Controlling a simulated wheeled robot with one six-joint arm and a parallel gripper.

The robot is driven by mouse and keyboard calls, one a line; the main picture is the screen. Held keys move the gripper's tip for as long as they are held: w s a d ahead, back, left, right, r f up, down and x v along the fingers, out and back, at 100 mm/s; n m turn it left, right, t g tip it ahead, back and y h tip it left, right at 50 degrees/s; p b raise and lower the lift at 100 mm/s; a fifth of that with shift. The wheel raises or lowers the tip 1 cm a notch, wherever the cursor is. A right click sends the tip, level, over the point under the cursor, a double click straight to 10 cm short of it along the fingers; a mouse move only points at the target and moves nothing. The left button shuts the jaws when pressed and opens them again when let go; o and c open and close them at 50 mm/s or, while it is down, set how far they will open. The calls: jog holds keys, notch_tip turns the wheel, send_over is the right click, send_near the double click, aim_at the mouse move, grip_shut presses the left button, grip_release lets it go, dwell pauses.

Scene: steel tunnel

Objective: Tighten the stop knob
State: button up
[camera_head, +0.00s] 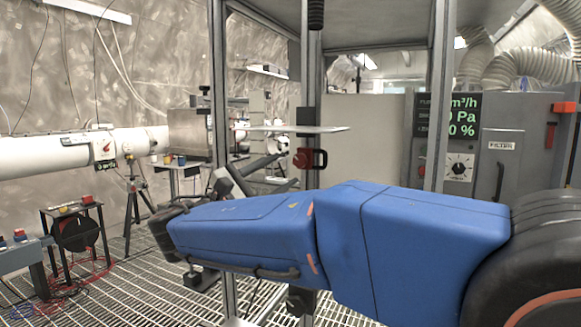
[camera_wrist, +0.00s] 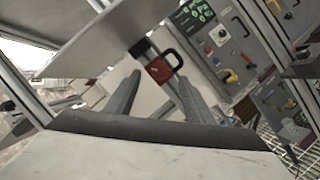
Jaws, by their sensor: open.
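The stop knob is a red block-like part (camera_head: 303,158) with a black loop handle on its right, mounted on a metal post in the head view. In the wrist view the red knob (camera_wrist: 159,70) and its black handle show just beyond and between my fingertips. My gripper (camera_wrist: 159,78) is open, with one grey finger on each side of the knob's line of sight. In the head view my gripper (camera_head: 287,169) is partly hidden behind my blue arm, its fingers pointing towards the knob. I see no contact, and the exact gap is hard to tell.
A light flat shelf (camera_head: 290,129) juts out just above the knob, and it fills the upper left of the wrist view (camera_wrist: 105,40). Metal posts (camera_head: 438,95) frame the area. A grey cabinet with a green display (camera_head: 462,115) stands at right. Grating floor lies at left.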

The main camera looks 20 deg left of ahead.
jog(key=v, duration=1.1)
